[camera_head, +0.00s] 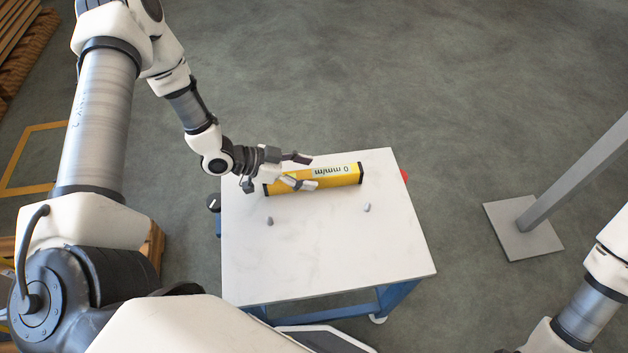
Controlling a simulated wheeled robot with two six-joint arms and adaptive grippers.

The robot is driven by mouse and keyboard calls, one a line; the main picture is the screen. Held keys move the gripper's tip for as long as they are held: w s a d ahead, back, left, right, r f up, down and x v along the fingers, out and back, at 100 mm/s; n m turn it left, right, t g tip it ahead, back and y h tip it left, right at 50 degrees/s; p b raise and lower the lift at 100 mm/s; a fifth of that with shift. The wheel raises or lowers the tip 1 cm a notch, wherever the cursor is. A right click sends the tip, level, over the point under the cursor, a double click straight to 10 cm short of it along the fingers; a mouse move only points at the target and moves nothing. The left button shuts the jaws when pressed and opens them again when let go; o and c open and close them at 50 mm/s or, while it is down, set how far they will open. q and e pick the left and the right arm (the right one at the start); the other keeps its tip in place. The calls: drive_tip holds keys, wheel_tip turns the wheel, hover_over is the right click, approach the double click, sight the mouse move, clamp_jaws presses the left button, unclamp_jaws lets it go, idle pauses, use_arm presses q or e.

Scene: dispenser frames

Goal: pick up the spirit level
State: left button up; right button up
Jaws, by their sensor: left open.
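The spirit level (335,177) is a yellow bar with black ends and dark lettering. It lies near the back of a white-topped table (330,248), slightly tilted across the picture. My left gripper (306,172) reaches in from the left over the level's left part. Its fingers are apart, one near the level's back edge and one in front of its face. I cannot tell whether they touch it. The gripper hides some of the level's left part. Of my right arm only some links show at the lower right; its gripper is out of view.
Two small grey pieces, one at the left (270,221) and one at the right (367,207), lie on the table in front of the level. A grey post on a square base plate (523,229) stands to the right. The front of the tabletop is clear.

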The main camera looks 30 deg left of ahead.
use_arm(q)
drive_tip(key=shift+x, duration=1.25)
drive_tip(key=shift+s+a, duration=0.1)
drive_tip(key=shift+a, duration=0.05)
clamp_jaws()
drive_tip(key=shift+r, duration=0.15)
